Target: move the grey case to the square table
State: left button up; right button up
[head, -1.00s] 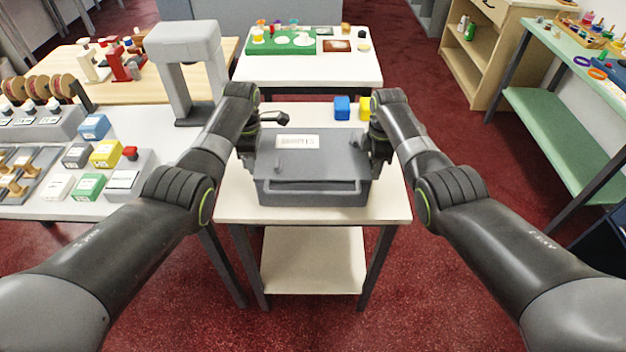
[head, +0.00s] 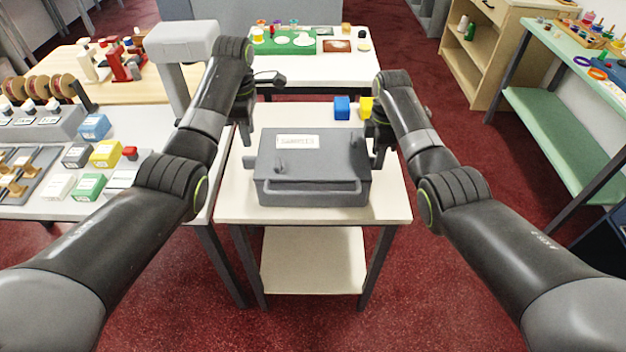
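The grey case (head: 313,170) has a white label on its lid and a handle along its front. It rests flat, lid shut, on the white table with a lower shelf (head: 390,208), which looks roughly square. My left gripper (head: 246,138) is just off the case's left end, apart from it, and looks open and empty. My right gripper (head: 378,158) is beside the case's right end, with its fingers pointing down. It looks open, though the arm partly hides it and any small gap to the case is hard to judge.
A blue block (head: 342,107) and a yellow block (head: 366,107) stand behind the case. A grey stand (head: 182,45) and several small boxes are on the left counter (head: 155,126). Another white table (head: 300,72) stands behind. Green shelving (head: 560,130) is at right.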

notch_tip(320, 180, up, 8)
jog(key=shift+f, duration=0.2)
dwell(0.5)
